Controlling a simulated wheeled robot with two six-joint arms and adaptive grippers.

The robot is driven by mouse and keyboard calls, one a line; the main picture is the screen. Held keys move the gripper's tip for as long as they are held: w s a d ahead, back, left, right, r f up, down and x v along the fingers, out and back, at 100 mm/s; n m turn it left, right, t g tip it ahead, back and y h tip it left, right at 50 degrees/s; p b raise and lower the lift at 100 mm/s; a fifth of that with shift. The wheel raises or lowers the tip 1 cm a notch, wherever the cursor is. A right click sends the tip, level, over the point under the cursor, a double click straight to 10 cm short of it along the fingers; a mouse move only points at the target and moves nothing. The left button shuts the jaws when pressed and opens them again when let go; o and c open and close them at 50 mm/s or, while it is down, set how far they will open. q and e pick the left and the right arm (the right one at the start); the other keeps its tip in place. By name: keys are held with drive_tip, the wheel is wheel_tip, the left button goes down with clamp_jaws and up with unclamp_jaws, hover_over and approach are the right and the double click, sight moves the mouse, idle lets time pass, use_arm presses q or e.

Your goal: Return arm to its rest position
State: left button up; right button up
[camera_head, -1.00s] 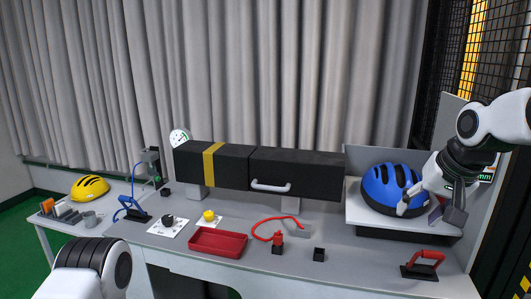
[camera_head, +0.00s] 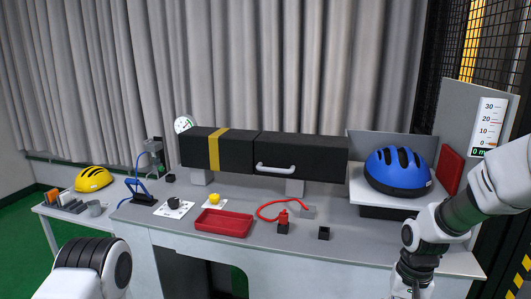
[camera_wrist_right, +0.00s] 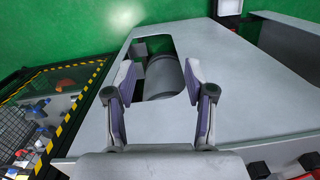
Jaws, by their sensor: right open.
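My right arm (camera_head: 450,220) comes in from the right in the head view and bends downward. Its gripper hangs at the bottom edge, in front of the table, and its fingertips are cut off there. In the right wrist view my right gripper (camera_wrist_right: 158,82) is open, with nothing between its fingers. Below it is a pale grey surface (camera_wrist_right: 255,85) with a cut-out. My left arm (camera_head: 95,265) shows only as a rounded link at the lower left; its gripper is out of view.
A blue helmet (camera_head: 398,170) sits on a raised stand at the right. A long black box (camera_head: 300,155) spans the back of the grey table (camera_head: 350,246). A red tray (camera_head: 223,222) lies in front. A yellow helmet (camera_head: 94,179) is far left. A gauge panel (camera_head: 488,125) stands right.

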drive_tip(key=s+a+f+g+b, duration=0.1)
drive_tip(key=s+f, duration=0.3)
drive_tip(key=f, duration=0.4)
drive_tip(key=s+f+g+b, duration=0.1)
drive_tip(key=s+f+b, duration=0.1)
drive_tip(key=s+f, duration=0.4)
drive_tip(key=s+a+f+g+b, duration=0.1)
drive_tip(key=s+f+g, duration=0.15)
drive_tip(key=f, duration=0.65)
drive_tip(key=s+f+n+t+b, duration=0.1)
drive_tip(key=s+f, duration=0.5)
drive_tip(key=s, duration=0.2)
drive_tip(key=s+f+n+b, duration=0.1)
drive_tip(key=s+f+b, duration=0.1)
drive_tip(key=s+f, duration=0.5)
drive_tip(key=w+t, duration=0.1)
drive_tip(key=w+r+n+t, duration=0.1)
drive_tip(key=t, duration=0.1)
drive_tip(key=w+r+t, duration=0.1)
drive_tip(key=shift+w+a+r+n+h, duration=0.1)
drive_tip(key=shift+w+a+n+h, duration=0.05)
drive_tip(key=shift+a+n+h, duration=0.2)
